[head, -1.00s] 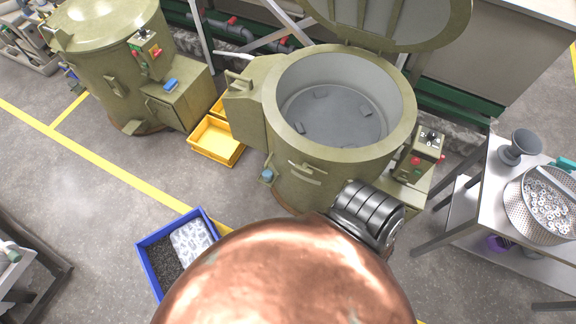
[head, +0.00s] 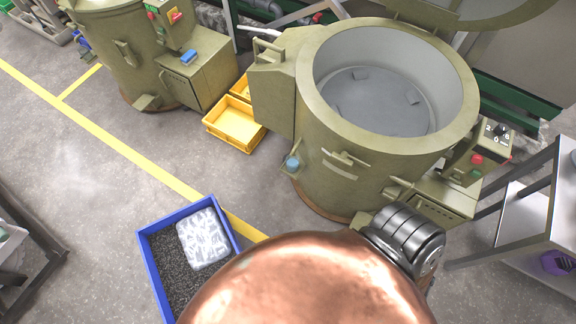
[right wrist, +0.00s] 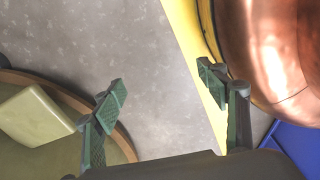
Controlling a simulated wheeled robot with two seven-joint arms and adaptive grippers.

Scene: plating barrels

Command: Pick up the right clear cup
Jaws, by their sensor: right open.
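No clear cup can be made out in either view. My right gripper (right wrist: 163,92) shows in the right wrist view, its two green-padded fingers wide apart with nothing between them. Bare grey floor and part of a yellow line lie behind the fingers. My left gripper is in neither view.
An open olive drum (head: 350,165) stands at centre right beside a grey metal table (head: 524,216). A blue crate (head: 150,262) holds dark granules and a clear lumpy pack (head: 203,238). Yellow trays (head: 236,127) lie by the drum. Floor at left (head: 75,170) is clear.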

